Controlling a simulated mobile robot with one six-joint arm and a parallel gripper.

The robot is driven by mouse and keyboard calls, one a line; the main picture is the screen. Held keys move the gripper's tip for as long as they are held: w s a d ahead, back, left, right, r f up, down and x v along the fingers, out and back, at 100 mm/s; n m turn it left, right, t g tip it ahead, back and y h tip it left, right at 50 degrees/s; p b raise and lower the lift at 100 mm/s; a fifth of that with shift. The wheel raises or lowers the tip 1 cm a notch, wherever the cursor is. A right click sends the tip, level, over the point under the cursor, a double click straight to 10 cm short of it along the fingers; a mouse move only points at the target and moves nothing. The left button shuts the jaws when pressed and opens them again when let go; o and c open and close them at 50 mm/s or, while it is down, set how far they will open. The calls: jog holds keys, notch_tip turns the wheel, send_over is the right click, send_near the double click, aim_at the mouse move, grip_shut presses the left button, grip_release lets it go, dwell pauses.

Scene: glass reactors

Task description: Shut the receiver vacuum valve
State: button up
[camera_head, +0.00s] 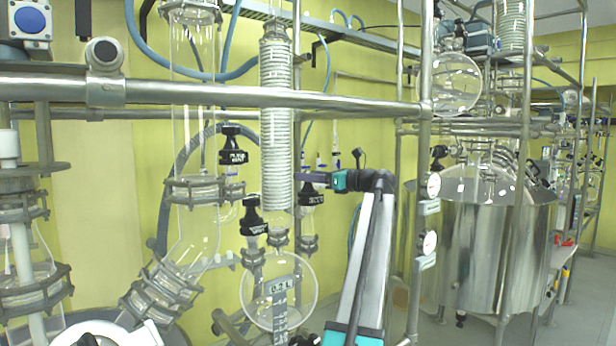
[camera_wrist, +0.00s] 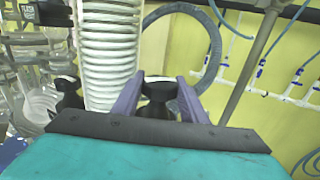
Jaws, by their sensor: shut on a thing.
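In the head view my gripper (camera_head: 316,179) reaches in from the right and is at a black valve handle (camera_head: 311,197) with a white label too small to read. In the wrist view the two purple jaws of my gripper (camera_wrist: 159,92) stand on either side of a black handle with a pale top (camera_wrist: 157,84), and they are shut on it. A round glass receiver marked 0.2 L (camera_head: 262,306) is below and to the left. Two other black handles show: one above the receiver (camera_head: 253,219) and one higher up (camera_head: 232,157) with a label.
A ribbed coil column (camera_head: 276,130) stands just left of my gripper, also in the wrist view (camera_wrist: 108,50). A steel rail (camera_head: 220,94) crosses above. A large steel vessel (camera_head: 485,250) stands further right.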

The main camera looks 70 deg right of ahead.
jog(key=shift+a+m+h+p, duration=0.2)
jog(key=shift+m+h+p, duration=0.2)
jog(key=shift+h, duration=0.2)
jog(key=shift+m+g+h+p, duration=0.8)
jog(key=shift+m+h+p, duration=0.5)
jog(key=shift+h, duration=0.5)
jog(key=shift+w+f+m+g+h, duration=0.1)
jog(key=shift+m+g+h, duration=0.55)
jog(key=shift+h, duration=0.45)
jog(key=shift+d+m+g+h, duration=0.1)
jog(key=shift+m+g+h, duration=1.55)
jog(key=shift+h, duration=0.15)
jog(key=o, duration=0.9)
jog(key=shift+c, duration=0.2)
